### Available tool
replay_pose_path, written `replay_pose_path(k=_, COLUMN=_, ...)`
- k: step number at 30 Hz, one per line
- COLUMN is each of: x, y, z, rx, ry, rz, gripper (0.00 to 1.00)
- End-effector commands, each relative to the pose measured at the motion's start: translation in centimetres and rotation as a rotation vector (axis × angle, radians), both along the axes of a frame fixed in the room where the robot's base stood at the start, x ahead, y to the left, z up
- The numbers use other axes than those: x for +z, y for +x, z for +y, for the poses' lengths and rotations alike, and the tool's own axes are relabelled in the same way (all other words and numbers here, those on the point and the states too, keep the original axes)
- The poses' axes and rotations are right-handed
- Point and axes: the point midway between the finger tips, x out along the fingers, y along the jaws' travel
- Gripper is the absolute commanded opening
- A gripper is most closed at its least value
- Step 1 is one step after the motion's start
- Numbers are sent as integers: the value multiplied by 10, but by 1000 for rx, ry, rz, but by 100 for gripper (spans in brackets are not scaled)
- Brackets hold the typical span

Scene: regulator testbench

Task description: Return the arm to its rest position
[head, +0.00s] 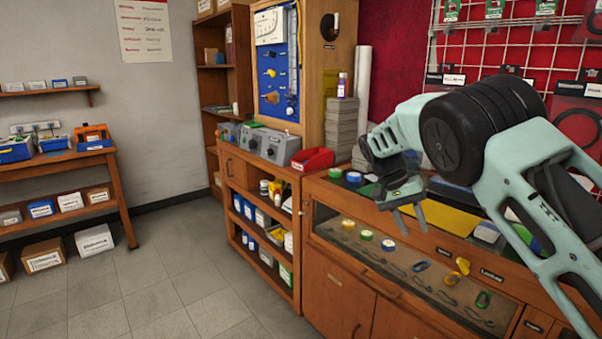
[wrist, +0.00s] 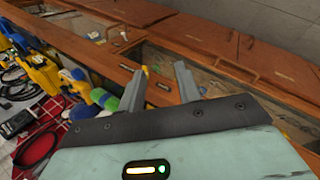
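My gripper (head: 406,219) hangs over the front edge of the wooden glass-fronted display counter (head: 330,190) in the head view, with its fingers pointing down. Its two grey fingers stand apart with nothing between them. In the wrist view my gripper (wrist: 160,82) also shows its fingers apart and empty, with wooden drawers and cabinet fronts beyond them. My pale green arm reaches in from the right of the head view, bent at a dark joint above the counter.
A red bin (head: 313,159) and grey regulator boxes (head: 270,146) sit on the shelf unit left of the counter. A yellow mat (head: 440,219) lies on the counter behind my gripper. A workbench (head: 70,160) stands at the far left. The tiled floor (head: 165,285) is clear.

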Motion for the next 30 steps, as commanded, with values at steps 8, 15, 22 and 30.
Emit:
replay_pose_path(k=8, x=33, y=-111, z=89, rx=329, ry=389, rz=20, gripper=34)
replay_pose_path(k=15, x=57, y=-247, z=146, rx=693, ry=575, rz=4, gripper=34)
replay_pose_path(k=22, x=54, y=-362, z=148, rx=1001, ry=606, rz=-20, gripper=34)
replay_pose_path(k=30, x=44, y=-403, z=135, rx=1127, ry=586, rz=-28, gripper=34)
